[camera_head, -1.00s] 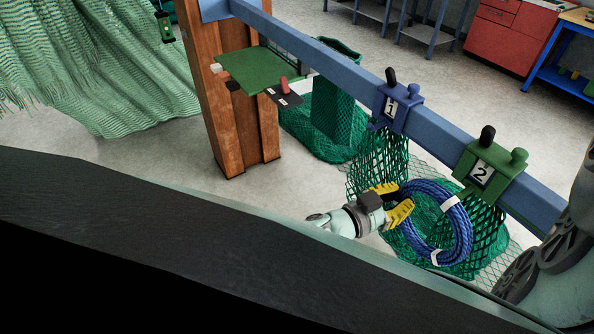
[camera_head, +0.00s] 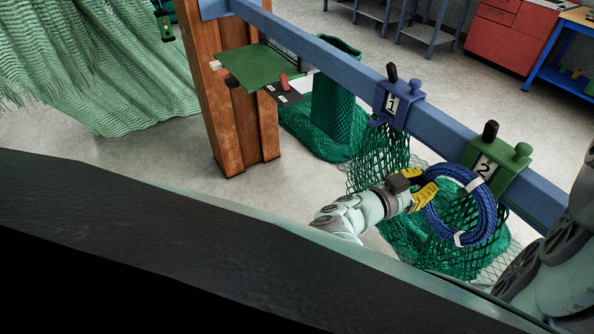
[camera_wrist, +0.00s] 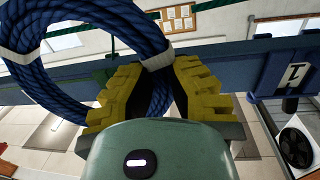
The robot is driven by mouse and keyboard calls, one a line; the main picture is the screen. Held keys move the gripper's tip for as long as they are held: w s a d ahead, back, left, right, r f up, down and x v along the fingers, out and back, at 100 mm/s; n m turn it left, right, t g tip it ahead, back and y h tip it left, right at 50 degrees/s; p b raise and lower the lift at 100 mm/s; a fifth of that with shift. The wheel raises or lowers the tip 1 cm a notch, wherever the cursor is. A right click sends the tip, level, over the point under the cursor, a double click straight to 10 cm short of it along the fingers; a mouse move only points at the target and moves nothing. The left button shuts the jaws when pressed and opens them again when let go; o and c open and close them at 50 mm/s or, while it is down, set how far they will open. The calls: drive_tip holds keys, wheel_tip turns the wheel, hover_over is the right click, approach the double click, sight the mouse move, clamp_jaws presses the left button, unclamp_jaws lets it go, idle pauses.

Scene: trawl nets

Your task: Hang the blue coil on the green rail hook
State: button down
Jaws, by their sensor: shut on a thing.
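The blue coil (camera_head: 487,213) is a rope ring with white bands. My gripper (camera_head: 424,190), with yellow fingers, is shut on its left side in the head view and holds it upright in the air. In the wrist view, the coil (camera_wrist: 62,88) fills the left, and my gripper (camera_wrist: 155,80) has a finger on either side of its rope near a white band. The green rail hook (camera_head: 497,168), marked 2, sits on the blue rail. The coil's top overlaps the hook's lower front in the head view; I cannot tell whether they touch. The hook's peg is not clearly seen.
The blue rail (camera_head: 343,68) runs diagonally to a wooden post (camera_head: 232,120). A blue hook (camera_head: 398,103) marked 1 is on it, left of the green one. Green netting (camera_head: 400,235) hangs below and behind the coil. A green shelf (camera_head: 262,67) projects by the post.

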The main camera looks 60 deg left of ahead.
sight(419, 189)
drive_tip(key=shift+w+d, duration=0.1)
drive_tip(key=shift+w, duration=0.9)
drive_tip(key=shift+f+b, duration=1.1)
drive_tip(key=shift+b, duration=0.15)
drive_tip(key=c, duration=1)
unclamp_jaws()
